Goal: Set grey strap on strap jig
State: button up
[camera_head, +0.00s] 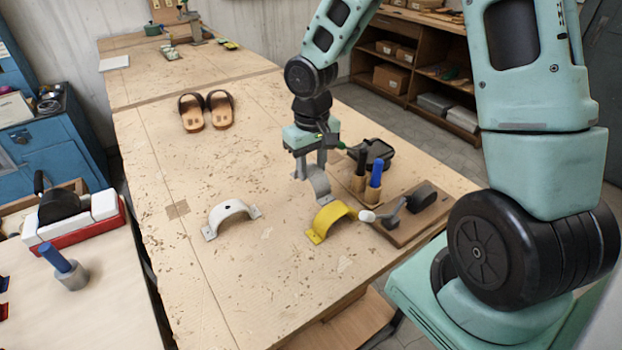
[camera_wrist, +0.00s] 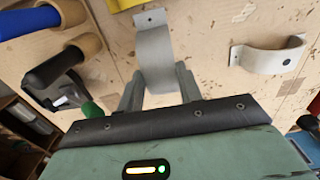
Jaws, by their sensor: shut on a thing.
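The grey strap (camera_head: 319,184) is a curved arch with holed end tabs, near the middle of the wooden workbench (camera_head: 190,260). My gripper (camera_head: 311,172) is above it, shut on the strap. In the wrist view the grey strap (camera_wrist: 155,55) stands between my two fingers (camera_wrist: 158,92). I cannot tell whether the strap touches the bench. A brown board (camera_head: 415,217) with a black roller and a grey lever with a pale knob lies to the right. I cannot tell for sure whether this is the strap jig.
A yellow strap (camera_head: 331,219) lies just in front of the grey one. A white strap (camera_head: 232,213) lies to the left. Blue-handled (camera_head: 375,174) and black-handled (camera_head: 361,165) tools stand beside a black object (camera_head: 376,152). Brown sandals (camera_head: 207,111) lie farther back.

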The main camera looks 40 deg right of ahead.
aim_at(312, 170)
jog(key=shift+f, duration=1.9)
jog(key=shift+f, duration=0.15)
jog(key=o, duration=1)
jog(key=shift+c, duration=0.2)
